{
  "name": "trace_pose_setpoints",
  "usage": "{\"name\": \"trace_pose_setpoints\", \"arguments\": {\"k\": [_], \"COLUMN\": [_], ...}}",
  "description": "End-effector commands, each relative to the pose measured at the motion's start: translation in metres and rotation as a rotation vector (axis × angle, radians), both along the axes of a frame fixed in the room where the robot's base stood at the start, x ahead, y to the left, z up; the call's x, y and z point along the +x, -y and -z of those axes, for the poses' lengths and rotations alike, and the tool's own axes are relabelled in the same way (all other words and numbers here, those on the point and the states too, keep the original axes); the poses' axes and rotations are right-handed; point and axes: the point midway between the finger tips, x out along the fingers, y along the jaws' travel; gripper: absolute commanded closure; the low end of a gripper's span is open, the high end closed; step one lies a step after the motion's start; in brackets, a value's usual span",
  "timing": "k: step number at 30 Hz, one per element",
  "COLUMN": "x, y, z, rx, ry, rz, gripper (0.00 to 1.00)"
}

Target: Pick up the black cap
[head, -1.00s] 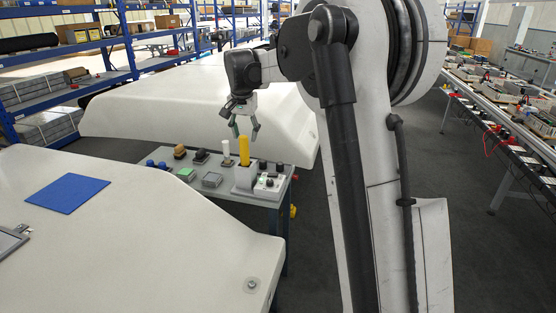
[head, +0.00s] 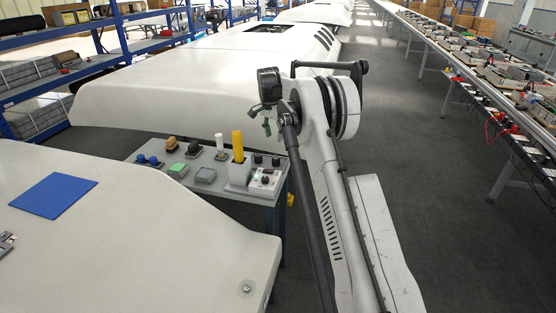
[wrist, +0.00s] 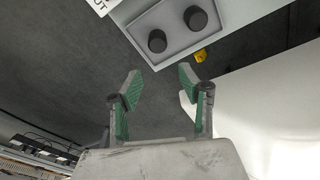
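Two black caps sit side by side on a grey panel at the right back of the small table (head: 218,190): the left one (head: 257,159) and the right one (head: 276,161). In the wrist view, the left cap (wrist: 157,40) and the right cap (wrist: 196,18) appear as round black knobs on a grey recessed plate (wrist: 172,32). My gripper (head: 267,126) hangs above and beyond that end of the table in the head view. In the wrist view my gripper (wrist: 160,84) is open, its green-padded fingers apart with nothing between them. The caps are beyond the fingertips.
A yellow cylinder (head: 238,146) stands upright in a grey holder left of the caps. A white box with a black knob (head: 265,182) is in front. A white post (head: 219,142) and blue knobs (head: 147,160) are further left. A large white body (head: 200,75) lies behind the table.

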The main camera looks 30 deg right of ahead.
Motion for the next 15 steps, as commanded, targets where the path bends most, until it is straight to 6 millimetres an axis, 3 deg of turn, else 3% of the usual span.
{"name": "trace_pose_setpoints", "arguments": {"k": [9,15], "x": [0.003,0.003], "y": [0.006,0.007], "z": [0.056,0.073], "rx": [0.0,0.0], "ry": [0.001,0.001], "rz": [-0.001,-0.001], "gripper": [0.62,0.62]}}
